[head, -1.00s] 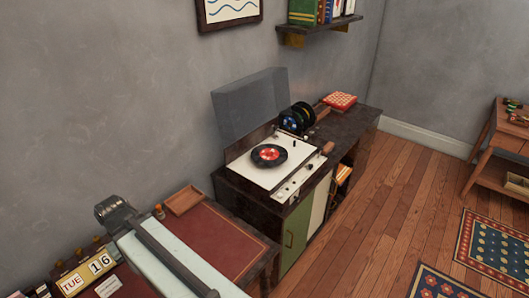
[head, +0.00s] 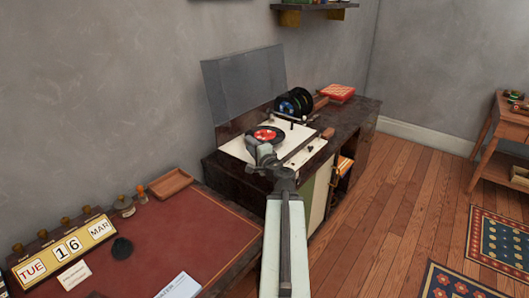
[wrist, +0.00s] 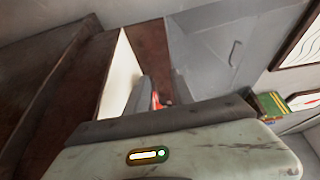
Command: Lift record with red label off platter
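The black record with a red label (head: 266,134) lies on the platter of the white record player (head: 232,148), under a raised clear lid (head: 245,85). My gripper (head: 258,150) is at the near edge of the record and covers part of it. I cannot tell whether it touches the record. In the wrist view a grey finger (wrist: 140,95) shows beside a small patch of the red label (wrist: 156,101); the rest is hidden. Neither view shows a clear gap between the fingers.
Upright black records (head: 294,103) stand behind the player, with a red box (head: 341,93) farther right. A red-topped desk (head: 150,235) with a date display (head: 64,250) and a small tray (head: 171,183) is at the left.

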